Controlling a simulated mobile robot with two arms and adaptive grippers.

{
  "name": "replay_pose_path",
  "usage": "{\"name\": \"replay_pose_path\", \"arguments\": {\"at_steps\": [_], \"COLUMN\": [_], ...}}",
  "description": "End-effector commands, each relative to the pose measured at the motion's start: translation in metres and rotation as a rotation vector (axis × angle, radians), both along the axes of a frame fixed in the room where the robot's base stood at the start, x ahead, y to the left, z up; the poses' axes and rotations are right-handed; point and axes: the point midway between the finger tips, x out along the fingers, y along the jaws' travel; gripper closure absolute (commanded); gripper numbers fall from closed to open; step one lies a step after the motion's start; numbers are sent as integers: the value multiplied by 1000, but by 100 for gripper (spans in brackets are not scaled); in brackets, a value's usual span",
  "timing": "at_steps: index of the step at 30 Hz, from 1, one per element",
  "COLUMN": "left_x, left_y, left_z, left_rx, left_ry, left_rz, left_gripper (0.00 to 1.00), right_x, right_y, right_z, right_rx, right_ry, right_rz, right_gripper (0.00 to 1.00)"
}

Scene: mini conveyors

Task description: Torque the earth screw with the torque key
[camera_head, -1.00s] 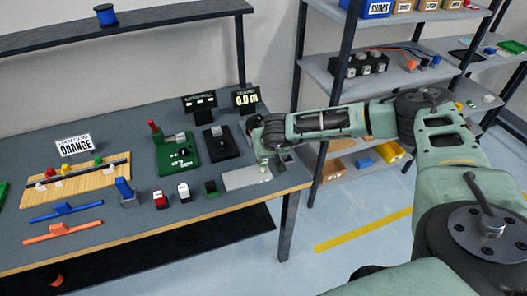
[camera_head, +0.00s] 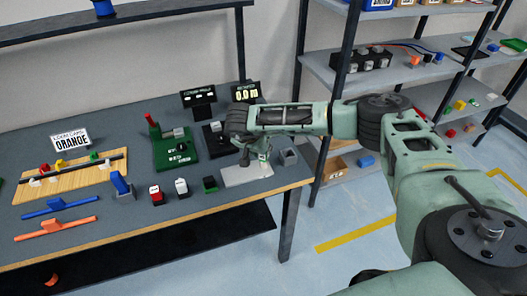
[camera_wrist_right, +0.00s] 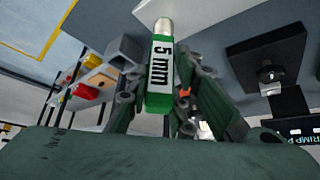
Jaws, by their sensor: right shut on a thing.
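My right gripper (camera_head: 250,158) hangs over the light grey plate (camera_head: 245,175) near the table's right end. In the right wrist view the gripper (camera_wrist_right: 178,85) is shut on a green tool (camera_wrist_right: 160,77) with a white "5 mm" label and a bare metal tip. I cannot tell whether this tool is the torque key. The tip appears apart from any fixture. A black fixture (camera_wrist_right: 270,70) lies beside it, partly hidden by the arm in the head view. I cannot make out the earth screw. My left gripper is not in view.
A hollow grey holder (camera_head: 288,157) stands right of the plate. A green fixture (camera_head: 176,145) with a red lever and two small displays (camera_head: 198,96) (camera_head: 245,92) stand left and behind. A shelf (camera_head: 350,80) stands right.

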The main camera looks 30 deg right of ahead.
Motion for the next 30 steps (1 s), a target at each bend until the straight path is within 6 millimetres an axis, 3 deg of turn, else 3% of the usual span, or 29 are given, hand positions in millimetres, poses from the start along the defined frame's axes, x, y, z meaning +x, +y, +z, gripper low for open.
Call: {"name": "replay_pose_path", "arguments": {"at_steps": [3,12,21,30], "left_x": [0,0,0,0], "left_y": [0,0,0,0], "left_z": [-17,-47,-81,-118], "left_rx": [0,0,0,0], "left_ry": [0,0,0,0], "left_rz": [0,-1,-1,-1], "left_gripper": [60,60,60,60], "right_x": [4,5,6,7], "right_y": [2,1,2,3], "right_z": [-5,-5,-5,-6], "right_rx": [1,0,1,2], "right_ry": [-2,-2,-2,-1], "right_rz": [-221,-655,-982,-1200], "right_gripper": [100,100,100,100]}}
